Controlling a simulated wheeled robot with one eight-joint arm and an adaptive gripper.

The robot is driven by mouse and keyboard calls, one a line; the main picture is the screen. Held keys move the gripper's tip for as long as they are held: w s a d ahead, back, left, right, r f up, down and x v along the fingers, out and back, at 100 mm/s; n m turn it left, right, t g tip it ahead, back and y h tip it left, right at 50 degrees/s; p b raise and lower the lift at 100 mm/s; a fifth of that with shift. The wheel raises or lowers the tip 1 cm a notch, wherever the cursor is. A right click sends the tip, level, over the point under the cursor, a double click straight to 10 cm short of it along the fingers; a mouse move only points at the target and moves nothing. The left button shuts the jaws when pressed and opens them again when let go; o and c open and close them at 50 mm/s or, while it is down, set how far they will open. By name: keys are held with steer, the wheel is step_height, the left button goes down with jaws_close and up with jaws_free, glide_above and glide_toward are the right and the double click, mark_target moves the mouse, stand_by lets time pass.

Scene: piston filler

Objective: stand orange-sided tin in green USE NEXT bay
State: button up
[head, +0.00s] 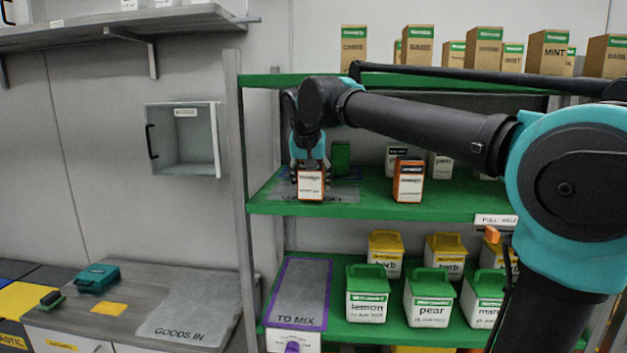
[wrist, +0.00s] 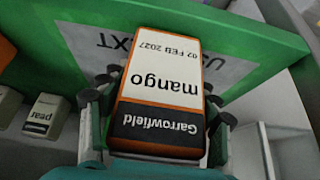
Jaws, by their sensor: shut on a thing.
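My gripper (head: 311,165) is shut on an orange-sided tin (head: 311,186), at the left end of the green middle shelf. In the wrist view the tin (wrist: 160,85) has a white label reading mango, 07 FEB 2027, and a black Garrowfield band nearest the camera. The gripper's fingers (wrist: 160,100) lie along both sides. Grey USE NEXT marking (wrist: 85,45) shows on the green surface beyond the tin; its bay (head: 345,192) is partly hidden in the head view. The tin looks roughly upright over the bay. I cannot tell whether its base touches the shelf.
Another orange-sided tin (head: 408,182) stands to the right on the same shelf. White tins (head: 440,166) and a dark green block (head: 341,156) stand behind.

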mark_target(314, 177)
steer(key=w, duration=0.4)
steer(key=shift+d, duration=0.15)
steer(key=shift+w+f, duration=0.1)
steer(key=shift+w, duration=0.3)
steer(key=shift+f, duration=0.2)
steer(key=shift+s, duration=0.1)
steer(key=o, duration=1.7)
steer(key=shift+f, duration=0.15)
steer(key=v, duration=0.7)
steer(key=shift+s+r, duration=0.15)
steer(key=shift+r, duration=0.2)
